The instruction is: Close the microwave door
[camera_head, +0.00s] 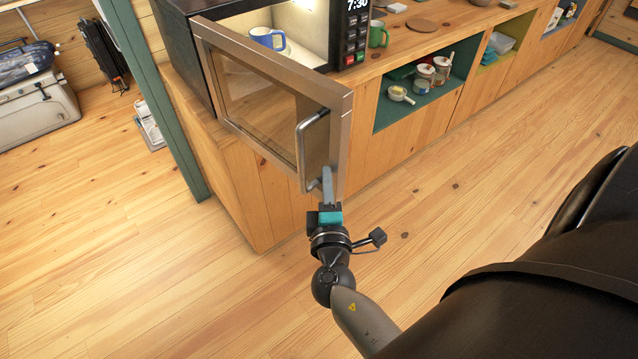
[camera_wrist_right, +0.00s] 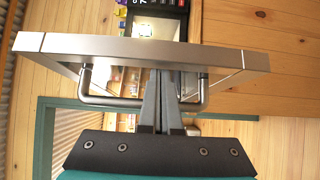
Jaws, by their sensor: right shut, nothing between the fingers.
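The microwave (camera_head: 345,30) stands on a wooden counter, with its lit inside showing a blue mug (camera_head: 267,38) on a plate. Its door (camera_head: 343,120) is swung wide open toward me, with a steel frame, a glass pane and a bar handle (camera_head: 302,150). My right gripper (camera_head: 327,178) is at the lower end of the handle, by the door's free edge. In the right wrist view the door's edge (camera_wrist_right: 140,48) crosses the top, and the shut fingers (camera_wrist_right: 162,100) overlap the handle bar (camera_wrist_right: 110,101). I cannot tell whether they touch it. My left gripper is not in view.
A green mug (camera_head: 378,34) stands on the counter right of the microwave. Open shelves below hold jars (camera_head: 425,74) and a white cup. A green post (camera_head: 160,90) rises left of the counter. The wooden floor in front is clear.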

